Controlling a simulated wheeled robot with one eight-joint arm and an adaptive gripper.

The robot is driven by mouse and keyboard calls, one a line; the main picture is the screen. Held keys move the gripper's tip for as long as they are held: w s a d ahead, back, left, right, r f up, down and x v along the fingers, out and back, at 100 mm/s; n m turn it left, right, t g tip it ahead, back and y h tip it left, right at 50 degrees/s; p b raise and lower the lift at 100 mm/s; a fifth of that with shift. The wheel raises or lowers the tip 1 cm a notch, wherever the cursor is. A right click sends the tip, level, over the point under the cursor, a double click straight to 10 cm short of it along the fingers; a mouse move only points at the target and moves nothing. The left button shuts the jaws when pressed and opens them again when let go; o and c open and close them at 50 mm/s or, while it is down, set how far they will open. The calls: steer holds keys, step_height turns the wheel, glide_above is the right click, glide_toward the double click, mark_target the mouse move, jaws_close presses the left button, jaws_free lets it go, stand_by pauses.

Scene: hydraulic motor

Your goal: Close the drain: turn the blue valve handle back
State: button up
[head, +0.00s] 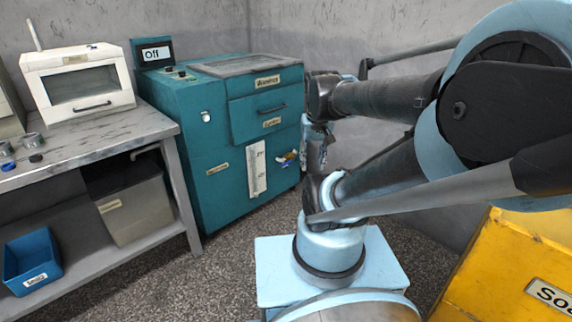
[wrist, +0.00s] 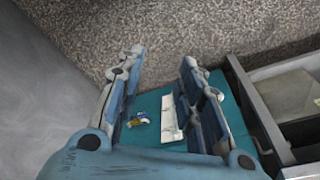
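The drain valve with its blue handle (head: 289,156) is small and sits low on the right side of the teal machine (head: 215,165). In the wrist view, the blue handle (wrist: 138,119) and a yellowish part show between my fingers, beyond them against the teal panel. The handle's exact angle is too small to tell. My gripper (head: 318,160) hangs fingers down just right of the valve in the head view, apart from it as far as I can tell. In the wrist view, my gripper (wrist: 160,65) has its two fingers spread wide with nothing between the tips.
A white level gauge (head: 257,168) is on the machine left of the valve. A workbench (head: 95,145) with a white oven (head: 78,83) stands left. A yellow container (head: 505,265) is at lower right. Speckled floor (head: 215,270) lies open in front.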

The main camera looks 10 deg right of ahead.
steer(key=w+r+m, duration=0.2)
steer(key=w+r, duration=0.3)
steer(key=w, duration=0.4)
steer(key=m+y, duration=0.1)
steer(key=m, duration=0.7)
glide_above(286, 163)
steer(key=s+d, duration=0.2)
steer(key=s+d+f+x, duration=0.1)
steer(key=s+x, duration=0.2)
steer(key=x, duration=1.2)
steer(key=s+d+x, duration=0.2)
steer(key=s+x, duration=0.1)
steer(key=x, duration=2.3)
steer(key=a+x, duration=0.1)
steer(key=x, duration=0.4)
steer(key=shift+s+f, duration=0.35)
jaws_close()
